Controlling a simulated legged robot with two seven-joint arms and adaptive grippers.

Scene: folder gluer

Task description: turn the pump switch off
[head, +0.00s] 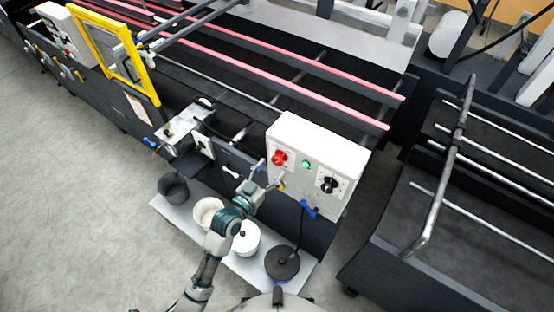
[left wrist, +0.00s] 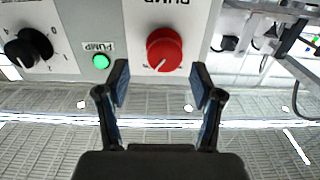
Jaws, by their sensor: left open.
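The pump switch is a red rotary knob (head: 279,158) on the front of a white control box (head: 313,150). In the left wrist view the red knob (left wrist: 164,49) sits upside down below a "PUMP" label, with a white pointer line running to its lower left. My left gripper (head: 272,177) is just in front of the box, slightly below the knob. In the left wrist view my left gripper (left wrist: 160,78) is open and empty, its two fingertips short of the knob and on either side of it. My right gripper is not in view.
A green lamp (head: 306,164) and a black dial (head: 328,185) are beside the red knob. A blue-handled valve (head: 309,208) is under the box. Several pots, including a white one (head: 245,240) and a black one (head: 282,264), stand below on a pale plate (head: 184,213).

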